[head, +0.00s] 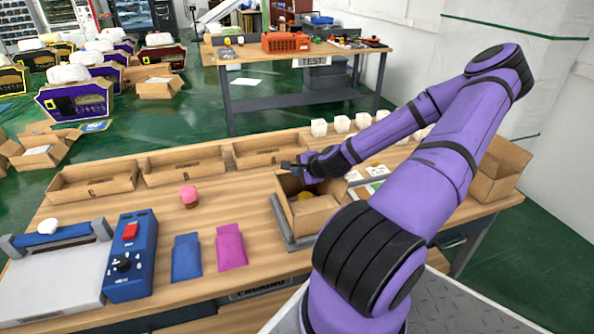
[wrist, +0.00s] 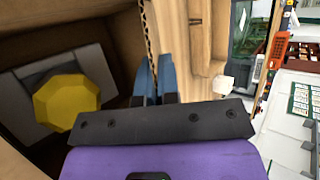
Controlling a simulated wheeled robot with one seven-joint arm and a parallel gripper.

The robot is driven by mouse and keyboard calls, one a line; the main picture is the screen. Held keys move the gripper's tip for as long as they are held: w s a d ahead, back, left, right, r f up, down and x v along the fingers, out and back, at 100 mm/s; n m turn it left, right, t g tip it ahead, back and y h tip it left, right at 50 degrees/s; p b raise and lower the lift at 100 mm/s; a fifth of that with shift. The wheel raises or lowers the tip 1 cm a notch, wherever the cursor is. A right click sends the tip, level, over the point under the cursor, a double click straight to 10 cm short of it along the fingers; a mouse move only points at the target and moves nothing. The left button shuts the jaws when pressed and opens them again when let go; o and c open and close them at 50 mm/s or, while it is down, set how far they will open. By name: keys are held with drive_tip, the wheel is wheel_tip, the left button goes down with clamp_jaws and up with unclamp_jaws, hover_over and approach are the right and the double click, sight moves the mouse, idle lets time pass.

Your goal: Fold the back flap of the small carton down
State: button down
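The small carton (head: 312,218) stands open on a dark grey tray (head: 283,232) at the right of the workbench. A yellow item lies inside it; in the wrist view it is an octagonal yellow top (wrist: 67,101) in a grey insert (wrist: 99,70). My gripper (head: 287,166) is at the carton's back left edge. In the wrist view its blue fingertips (wrist: 155,75) are close together, with the corrugated edge of a cardboard panel (wrist: 148,35) between them. This panel looks like the back flap (head: 288,183) and stands up.
Three shallow cardboard trays (head: 185,165) line the back of the bench. A pink-topped bottle (head: 188,195), blue pouch (head: 187,257), magenta pouch (head: 231,246) and blue control box (head: 132,257) are to the left.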

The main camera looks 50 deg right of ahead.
drive_tip(key=shift+s+f+t, duration=0.1)
drive_tip(key=shift+s+t, duration=0.05)
drive_tip(key=shift+t, duration=0.25)
drive_tip(key=c, duration=1.3)
unclamp_jaws()
drive_tip(key=shift+c, duration=0.2)
